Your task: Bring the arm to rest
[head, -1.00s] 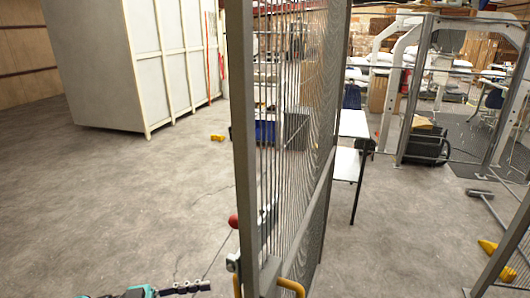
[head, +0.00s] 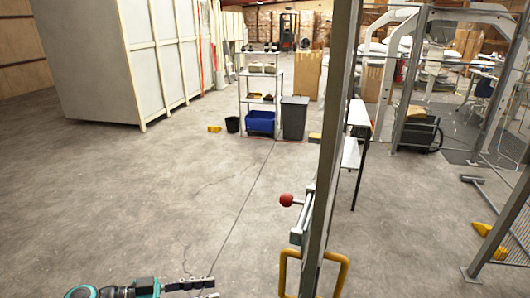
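My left arm (head: 146,288) shows at the bottom left edge of the head view, with teal and dark parts. Its gripper (head: 198,288) points right, low in the picture, and is partly cut off by the bottom edge. Nothing is seen held in it, but the gap between its fingers is not clear. It is apart from the grey gate (head: 327,185) to its right. My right arm and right gripper are not in view.
The gate stands nearly edge-on, with a yellow handle (head: 290,272) and a red knob (head: 286,199). A large pale cabinet (head: 105,65) stands at the back left. Behind are a shelf (head: 258,75), a blue bin (head: 261,122) and a grey bin (head: 294,118). The left floor is clear.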

